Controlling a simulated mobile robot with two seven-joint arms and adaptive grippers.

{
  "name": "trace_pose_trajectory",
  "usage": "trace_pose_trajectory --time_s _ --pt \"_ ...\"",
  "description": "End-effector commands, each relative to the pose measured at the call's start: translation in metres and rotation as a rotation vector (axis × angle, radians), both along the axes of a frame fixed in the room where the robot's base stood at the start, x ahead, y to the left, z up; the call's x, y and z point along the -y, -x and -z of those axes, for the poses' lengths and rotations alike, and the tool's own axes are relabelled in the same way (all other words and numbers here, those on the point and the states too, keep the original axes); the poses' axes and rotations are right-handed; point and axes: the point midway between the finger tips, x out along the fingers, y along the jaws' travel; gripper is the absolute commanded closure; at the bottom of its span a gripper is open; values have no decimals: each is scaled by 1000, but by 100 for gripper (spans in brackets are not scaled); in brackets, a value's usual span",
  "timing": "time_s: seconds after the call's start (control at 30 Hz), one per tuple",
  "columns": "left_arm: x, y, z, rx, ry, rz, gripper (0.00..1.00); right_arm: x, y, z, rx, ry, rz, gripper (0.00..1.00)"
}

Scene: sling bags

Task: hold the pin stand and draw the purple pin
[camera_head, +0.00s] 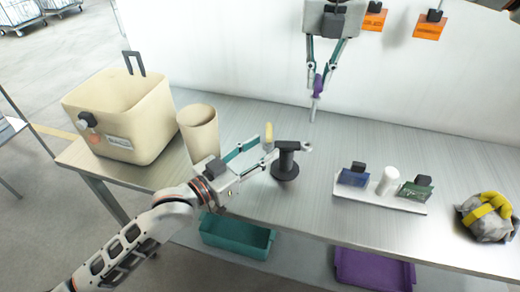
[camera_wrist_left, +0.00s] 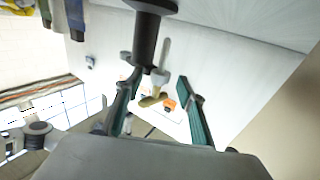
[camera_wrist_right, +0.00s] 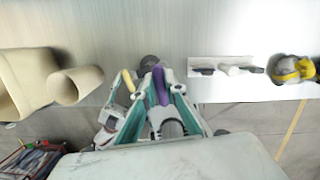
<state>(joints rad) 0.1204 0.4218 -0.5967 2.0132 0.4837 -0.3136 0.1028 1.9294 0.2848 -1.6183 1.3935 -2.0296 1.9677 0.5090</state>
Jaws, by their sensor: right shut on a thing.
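The pin stand (camera_head: 285,165) is a black spool-like post upright on the table, also in the left wrist view (camera_wrist_left: 147,35). A yellow pin (camera_head: 268,133) stands at its left side; it also shows in the left wrist view (camera_wrist_left: 150,100). My left gripper (camera_head: 266,154) is open just left of the post, its fingers apart. I cannot tell whether it touches the stand. My right gripper (camera_head: 319,74) is shut on the purple pin (camera_head: 318,86), whose pale shaft points down, clear of the stand. The purple pin also shows in the right wrist view (camera_wrist_right: 160,86).
A beige bin (camera_head: 120,110) and a beige cup (camera_head: 199,130) stand at left. A white tray (camera_head: 380,201) with small items and a grey-yellow bag (camera_head: 487,218) lie at right. Teal (camera_head: 238,237) and purple (camera_head: 375,270) bins are below. Orange tags (camera_head: 428,27) hang behind.

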Motion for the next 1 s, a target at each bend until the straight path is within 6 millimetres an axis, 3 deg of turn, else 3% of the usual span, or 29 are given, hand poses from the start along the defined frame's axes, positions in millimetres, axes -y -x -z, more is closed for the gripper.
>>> trace_pose_trajectory --time_s 0.27,0.7,1.0 --pt "-9 10 1 0 -1 0 61 0 0 0 0 0 0 100" --pt "-64 74 2 -3 -3 0 61 0 0 0 0 0 0 100" --pt "-79 90 0 0 0 1 61 0 0 0 0 0 0 100"
